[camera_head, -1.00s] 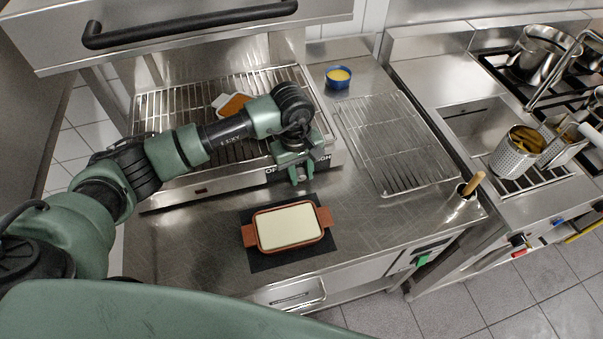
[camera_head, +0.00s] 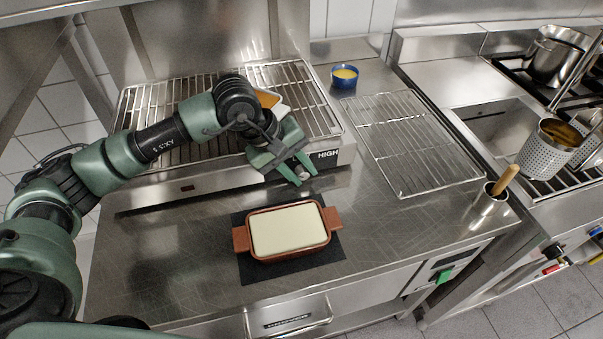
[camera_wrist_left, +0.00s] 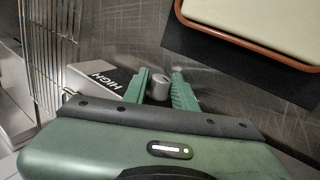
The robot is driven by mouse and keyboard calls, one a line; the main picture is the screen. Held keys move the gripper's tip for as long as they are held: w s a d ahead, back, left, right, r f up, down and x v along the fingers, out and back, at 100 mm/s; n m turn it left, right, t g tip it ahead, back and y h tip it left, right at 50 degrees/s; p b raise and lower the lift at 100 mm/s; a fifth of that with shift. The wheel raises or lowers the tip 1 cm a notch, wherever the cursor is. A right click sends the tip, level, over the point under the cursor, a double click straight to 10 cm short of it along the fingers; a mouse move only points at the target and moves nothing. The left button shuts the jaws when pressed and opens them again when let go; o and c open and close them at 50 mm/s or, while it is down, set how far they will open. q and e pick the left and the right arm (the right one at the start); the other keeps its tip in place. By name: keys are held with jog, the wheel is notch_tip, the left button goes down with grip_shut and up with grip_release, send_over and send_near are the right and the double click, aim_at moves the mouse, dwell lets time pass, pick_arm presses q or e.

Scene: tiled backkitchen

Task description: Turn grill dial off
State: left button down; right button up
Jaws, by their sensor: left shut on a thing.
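The grill (camera_head: 187,188) is a steel unit with a wire rack on top, and a dark "HIGH" label shows at the right of its front. My left gripper (camera_head: 299,174) is at the grill's front right, its green fingers slanting down to the right. In the left wrist view, its fingers are on either side of a small grey round dial (camera_wrist_left: 158,88), beside the "HIGH" label (camera_wrist_left: 103,78). It is shut on this dial. The fingers and wrist hide parts of the grill front, including any other dial marks. My right gripper is out of view.
A brown dish with cream filling (camera_head: 289,231) sits on a dark mat (camera_head: 262,272) in front of the grill. A wire rack (camera_head: 415,150) and a blue bowl (camera_head: 345,77) are to the right. A wooden-handled tool (camera_head: 506,178) stands in a holder at the counter's right edge.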

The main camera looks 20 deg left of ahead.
pick_arm(q)
jog(key=c, duration=1.1)
grip_release()
jog(key=shift+a, duration=0.1)
jog(key=b+v, duration=0.1)
jog(key=v, duration=0.7)
jog(key=shift+b, duration=0.3)
jog(key=shift+f, duration=0.1)
